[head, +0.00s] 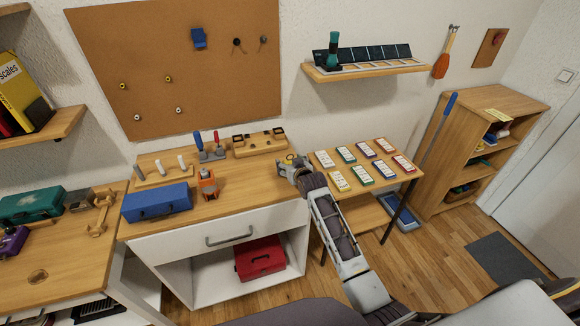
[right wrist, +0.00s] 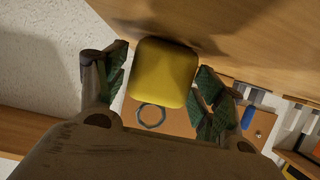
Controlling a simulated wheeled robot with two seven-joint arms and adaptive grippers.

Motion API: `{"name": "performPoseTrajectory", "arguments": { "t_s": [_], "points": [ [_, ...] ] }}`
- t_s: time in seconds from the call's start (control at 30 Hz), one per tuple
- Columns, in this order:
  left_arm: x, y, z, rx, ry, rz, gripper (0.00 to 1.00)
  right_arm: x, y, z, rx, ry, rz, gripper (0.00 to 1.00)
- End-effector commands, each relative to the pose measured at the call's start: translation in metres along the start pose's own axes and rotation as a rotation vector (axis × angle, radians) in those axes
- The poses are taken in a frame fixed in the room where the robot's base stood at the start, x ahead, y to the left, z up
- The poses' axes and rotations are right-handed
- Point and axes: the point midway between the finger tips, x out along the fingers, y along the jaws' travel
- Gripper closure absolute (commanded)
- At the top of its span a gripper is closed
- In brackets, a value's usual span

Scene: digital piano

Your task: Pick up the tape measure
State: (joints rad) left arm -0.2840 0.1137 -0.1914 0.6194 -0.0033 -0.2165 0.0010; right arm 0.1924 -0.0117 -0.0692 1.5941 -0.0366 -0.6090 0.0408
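The tape measure looks to be the yellow rounded block (right wrist: 163,72) in the right wrist view, close to the wooden tabletop. My right gripper (right wrist: 160,84) has one green-padded finger on each side of it. The fingers are close to its sides, but I cannot tell whether both touch it. In the head view my right gripper (head: 293,162) is low over the right end of the wooden workbench (head: 245,190), and it largely hides the block there. My left gripper is not in view.
A blue toolbox (head: 157,201), an orange tool (head: 207,184) and a rack of screwdrivers (head: 208,148) stand left of my right gripper. A side table with several cards (head: 364,162) is to its right. The bench's front middle is clear.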

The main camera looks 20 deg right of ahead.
Motion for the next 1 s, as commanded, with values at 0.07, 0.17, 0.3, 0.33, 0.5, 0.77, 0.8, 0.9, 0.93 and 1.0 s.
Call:
{"name": "performPoseTrajectory", "arguments": {
  "t_s": [0.07, 0.17, 0.3, 0.33, 0.5, 0.77, 0.8, 0.9, 0.93, 1.0],
  "points": [
    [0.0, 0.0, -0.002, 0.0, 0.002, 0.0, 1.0, 0.0, 0.0, 0.0, 0.0, 0.0, 0.0, 0.47],
    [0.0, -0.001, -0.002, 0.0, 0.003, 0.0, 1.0, 0.0, 0.0, 0.0, 0.0, 0.0, 0.0, 0.6],
    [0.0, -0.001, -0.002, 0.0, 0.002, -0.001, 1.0, 0.0, 0.0, 0.0, 0.0, 0.001, 0.0, 0.73],
    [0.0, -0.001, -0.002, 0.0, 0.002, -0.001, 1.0, 0.0, 0.0, 0.0, 0.0, 0.001, 0.0, 0.73],
    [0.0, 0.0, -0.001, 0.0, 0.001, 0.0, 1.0, 0.0, 0.0, -0.001, 0.0, 0.001, 0.0, 0.73],
    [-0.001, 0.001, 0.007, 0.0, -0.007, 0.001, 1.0, -0.005, 0.0, -0.013, 0.0, 0.002, 0.0, 0.73],
    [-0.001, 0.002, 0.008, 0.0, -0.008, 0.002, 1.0, -0.006, 0.0, -0.017, 0.0, 0.003, 0.0, 0.73],
    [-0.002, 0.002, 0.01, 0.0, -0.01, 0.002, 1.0, -0.011, 0.0, -0.028, -0.001, 0.003, 0.0, 0.73],
    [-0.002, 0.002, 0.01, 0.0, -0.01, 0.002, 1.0, -0.013, 0.0, -0.032, -0.001, 0.004, 0.0, 0.73],
    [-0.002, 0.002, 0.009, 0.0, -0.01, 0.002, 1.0, -0.017, 0.0, -0.042, -0.001, 0.004, 0.0, 0.73]
  ]
}}
